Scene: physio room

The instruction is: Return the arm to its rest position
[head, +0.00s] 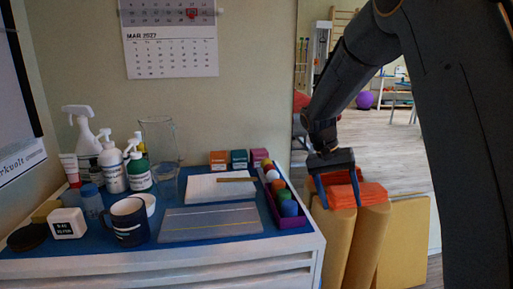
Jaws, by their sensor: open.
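My dark arm (360,65) comes in from the upper right and bends down. My gripper (338,192) hangs at its end with two blue fingers spread apart, pointing down. It is just right of the blue-topped cabinet. The fingers overlap a stack of folded orange cloths (373,193) in the picture. I cannot tell whether the fingers touch the cloths or are in front of them. The cloths lie on top of upright yellow bolsters (347,240).
The cabinet top (165,255) holds a navy mug (128,222), a glass jug (160,140), spray bottles (85,135), a grey mat (209,222), a notepad (215,189) and a purple tray (291,222) of coloured items. A wall calendar (170,50) hangs above. Open floor (400,150) shows behind the arm.

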